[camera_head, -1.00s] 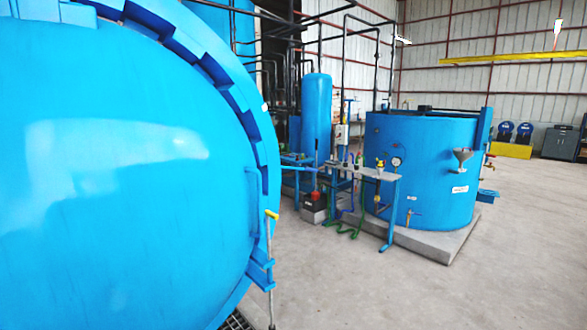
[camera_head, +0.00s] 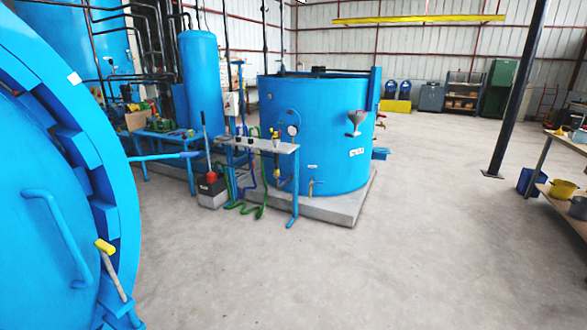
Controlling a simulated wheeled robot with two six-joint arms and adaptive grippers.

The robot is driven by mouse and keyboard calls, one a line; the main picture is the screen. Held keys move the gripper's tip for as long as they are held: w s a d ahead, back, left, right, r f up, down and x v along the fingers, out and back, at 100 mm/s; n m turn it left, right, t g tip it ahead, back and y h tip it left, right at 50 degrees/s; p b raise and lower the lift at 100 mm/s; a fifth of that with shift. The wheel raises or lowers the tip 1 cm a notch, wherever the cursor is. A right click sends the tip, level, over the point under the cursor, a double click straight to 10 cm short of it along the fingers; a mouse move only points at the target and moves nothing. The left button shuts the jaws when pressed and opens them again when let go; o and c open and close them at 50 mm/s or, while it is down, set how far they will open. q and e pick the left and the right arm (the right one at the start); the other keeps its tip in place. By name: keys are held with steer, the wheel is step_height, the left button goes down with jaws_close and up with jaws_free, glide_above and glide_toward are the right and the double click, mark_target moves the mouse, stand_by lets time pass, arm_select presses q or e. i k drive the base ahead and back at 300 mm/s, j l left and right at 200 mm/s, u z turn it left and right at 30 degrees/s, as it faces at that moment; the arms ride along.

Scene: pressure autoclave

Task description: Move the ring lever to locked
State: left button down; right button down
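The large blue autoclave door (camera_head: 30,255) fills the left edge, with its blue toothed locking ring (camera_head: 88,140) around it. A lever (camera_head: 115,275) with a yellow grip (camera_head: 104,246) and a grey metal rod stands at the lower right of the ring. It leans, with its grip up and to the left, and its lower end is near the bottom edge. A blue curved bar handle (camera_head: 62,228) is on the door face. Neither of my grippers is in view. I cannot tell the lever's lock state from this view.
A blue cylindrical tank (camera_head: 320,140) stands on a concrete plinth (camera_head: 350,205), with a small metal bench (camera_head: 262,146) and hoses in front. A black post (camera_head: 515,90) and a wooden workbench (camera_head: 565,205) are at the right. The middle floor is clear.

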mark_target(182, 155)
steer(key=i+z, duration=0.2)
steer(key=i, duration=2.1)
steer(key=i+l+u, duration=0.15)
steer(key=i+u, duration=0.35)
steer(key=i, duration=0.15)
steer(key=i+l+u, duration=0.45)
steer(key=i, duration=0.2)
steer(key=i+l+u, duration=0.5)
steer(key=i+l, duration=0.05)
